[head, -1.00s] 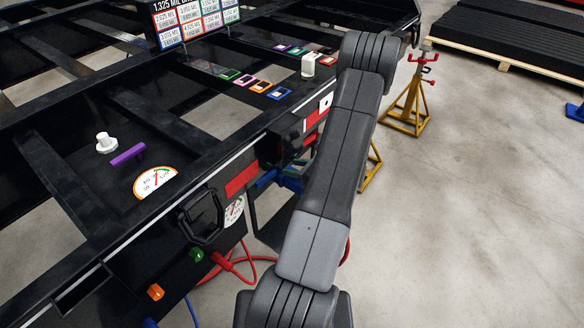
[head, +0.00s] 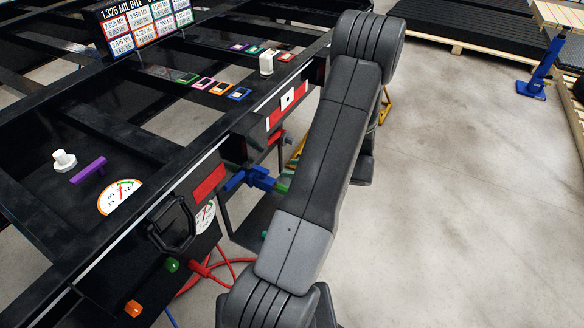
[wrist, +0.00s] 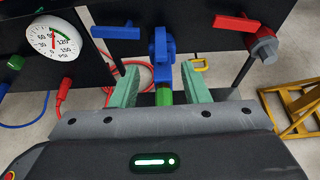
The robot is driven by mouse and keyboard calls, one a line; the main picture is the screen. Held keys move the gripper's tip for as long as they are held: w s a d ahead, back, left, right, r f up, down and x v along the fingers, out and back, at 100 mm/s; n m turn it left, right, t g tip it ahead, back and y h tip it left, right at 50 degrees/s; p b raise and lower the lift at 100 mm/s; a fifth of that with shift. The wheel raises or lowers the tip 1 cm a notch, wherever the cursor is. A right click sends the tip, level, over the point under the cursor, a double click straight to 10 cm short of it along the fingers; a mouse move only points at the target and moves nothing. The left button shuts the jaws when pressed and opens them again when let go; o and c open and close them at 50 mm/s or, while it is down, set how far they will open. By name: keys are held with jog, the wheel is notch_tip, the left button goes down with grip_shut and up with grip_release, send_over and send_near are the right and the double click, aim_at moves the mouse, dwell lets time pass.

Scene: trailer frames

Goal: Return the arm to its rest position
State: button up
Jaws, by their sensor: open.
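A blue valve (wrist: 161,58) with a blue handle (wrist: 116,32) lies beyond and between the fingers in the picture. A green fitting (wrist: 164,95) shows below it. I cannot tell whether the fingers touch it. The blue valve also shows left of my arm in the head view (head: 257,178).
The black trailer frame (head: 185,150) fills the left. A red-handled valve (wrist: 262,46), a pressure gauge (wrist: 53,39), red hoses (wrist: 84,112) and a yellow stand (wrist: 294,106) surround the gripper. A blue stand (head: 541,70) is at upper right. The floor (head: 455,200) right of my arm is open.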

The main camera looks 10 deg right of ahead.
aim_at(260, 168)
jog(key=x, duration=1.3)
jog(key=shift+w+a+f, duration=0.25)
jog(key=shift+a, duration=0.2)
jog(key=shift+d+m+t+h, duration=0.2)
jog(key=shift+m+t+h, duration=0.4)
jog(key=shift+m, duration=0.1)
jog(key=shift+m+t+h, duration=0.9)
jog(key=shift+m+h, duration=0.2)
jog(key=shift+m, duration=0.1)
jog(key=shift+w+d, duration=0.1)
dwell(0.3)
jog(key=shift+r, duration=0.1)
